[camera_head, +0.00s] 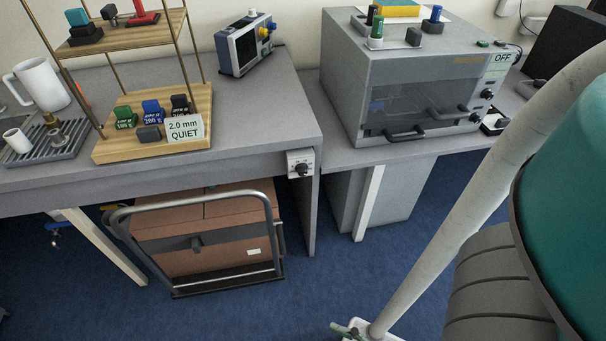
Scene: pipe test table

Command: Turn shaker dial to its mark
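A small black dial (302,170) sits on a light plate (291,158) on the front edge of the left grey table. Small marks show around it, too small to read. No lettering names it as the shaker dial, and I cannot tell its exact angle against a mark. A sign (184,129) reading "2.0 mm QUIET" stands on the wooden base of a rack above and left of the dial. My arm crosses the right side, well apart from the dial. My gripper is not clearly visible.
The wooden rack (115,150) holds several weights. A small monitor unit (238,50) stands behind it. Right is a grey machine (345,75) with an "OFF" sign (501,58) and black knobs. A cart (215,245) with brown boxes stands below the table. Blue floor lies clear in the middle.

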